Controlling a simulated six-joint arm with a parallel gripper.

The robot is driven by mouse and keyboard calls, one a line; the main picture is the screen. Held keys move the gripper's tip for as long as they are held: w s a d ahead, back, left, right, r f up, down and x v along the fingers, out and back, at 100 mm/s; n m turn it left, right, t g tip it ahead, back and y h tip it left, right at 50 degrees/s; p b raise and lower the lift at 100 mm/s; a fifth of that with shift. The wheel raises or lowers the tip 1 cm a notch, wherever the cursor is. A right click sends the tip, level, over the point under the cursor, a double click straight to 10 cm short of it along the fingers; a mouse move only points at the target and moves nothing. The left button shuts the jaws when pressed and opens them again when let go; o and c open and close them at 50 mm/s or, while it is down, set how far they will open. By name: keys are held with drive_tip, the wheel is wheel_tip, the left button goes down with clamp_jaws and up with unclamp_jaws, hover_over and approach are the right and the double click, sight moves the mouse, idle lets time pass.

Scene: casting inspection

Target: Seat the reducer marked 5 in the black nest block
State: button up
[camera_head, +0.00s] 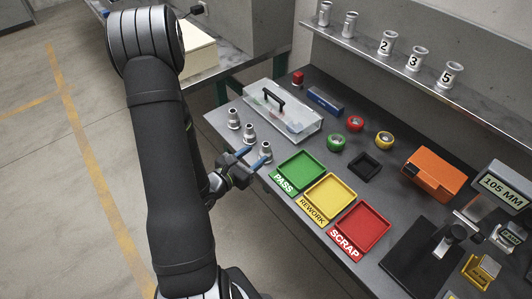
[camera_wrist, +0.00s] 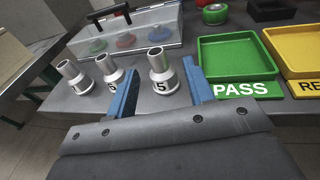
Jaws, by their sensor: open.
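The reducer marked 5 (camera_wrist: 161,78) stands upright on the bench, a grey stepped piece with a narrower top. In the head view, it is the nearest of three standing reducers (camera_head: 265,149). My gripper (camera_head: 257,156) has its two blue fingers apart. In the wrist view, my gripper (camera_wrist: 160,68) has the reducer in the gap between its fingers; I cannot tell whether either finger touches it. The black nest block (camera_head: 365,166) is a square with an empty-looking recess, behind the coloured trays. Its edge shows at the top of the wrist view (camera_wrist: 270,12).
Two other reducers (camera_wrist: 110,73) (camera_wrist: 74,78) stand just left. A clear lidded case (camera_head: 285,115) is behind. The shelf holds several reducers, one also marked 5 (camera_head: 447,76).

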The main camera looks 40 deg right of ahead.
sight(263, 148)
drive_tip(key=shift+w+f+x, duration=0.1)
drive_tip(key=shift+w+x, duration=0.05)
drive_tip(key=shift+x, duration=1.65)
drive_tip(key=shift+w+f+x, duration=0.1)
drive_tip(key=shift+w+x, duration=0.05)
drive_tip(key=shift+x, duration=1.7)
drive_tip(key=shift+a, duration=0.15)
clamp_jaws()
